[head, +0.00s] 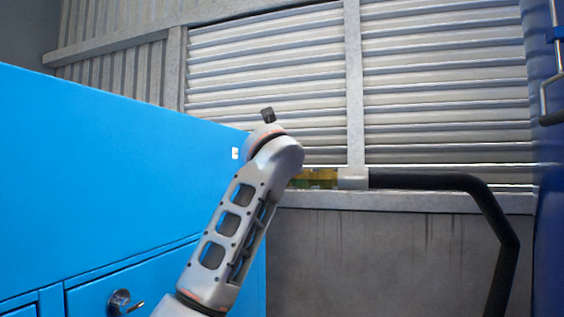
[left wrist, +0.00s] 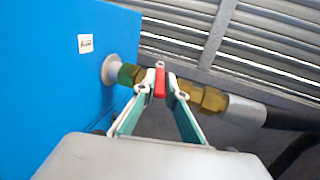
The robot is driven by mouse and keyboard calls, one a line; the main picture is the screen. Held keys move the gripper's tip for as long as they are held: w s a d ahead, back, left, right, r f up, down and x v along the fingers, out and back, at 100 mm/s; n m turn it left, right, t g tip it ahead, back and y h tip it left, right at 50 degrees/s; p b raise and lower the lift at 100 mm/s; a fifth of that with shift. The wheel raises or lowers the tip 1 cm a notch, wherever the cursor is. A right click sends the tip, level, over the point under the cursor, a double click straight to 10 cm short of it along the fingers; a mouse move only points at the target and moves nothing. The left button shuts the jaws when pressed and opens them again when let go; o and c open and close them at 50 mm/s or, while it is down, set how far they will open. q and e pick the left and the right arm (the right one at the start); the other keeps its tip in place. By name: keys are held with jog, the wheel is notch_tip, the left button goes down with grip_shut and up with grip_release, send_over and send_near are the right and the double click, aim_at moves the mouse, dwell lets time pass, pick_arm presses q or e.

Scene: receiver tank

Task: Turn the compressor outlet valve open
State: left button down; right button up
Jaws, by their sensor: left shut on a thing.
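The compressor outlet valve's brass fitting (left wrist: 207,99) sits in a line running from the blue cabinet wall to a hose. A green-tinted part (left wrist: 128,74) of the line shows by the wall. The red valve handle (left wrist: 159,82) is between the fingertips of my left gripper (left wrist: 161,90), which is shut on it. I cannot tell the handle's angle to the pipe. In the head view, part of the brass fitting (head: 322,179) shows right of my left arm. That arm hides the handle and the gripper. My right gripper is not in view.
The blue compressor cabinet (head: 110,150) fills the left side, with a small latch (head: 122,300) low down. A black hose (head: 430,182) runs right from the fitting and bends downward. A louvred metal wall (head: 265,70) stands behind. A dark blue surface (head: 545,200) bounds the right.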

pick_arm(q)
jog(key=c, duration=2.1)
grip_release()
jog(key=shift+d, duration=0.1)
jog(key=shift+s+a, duration=0.2)
jog(key=shift+s, duration=3.55)
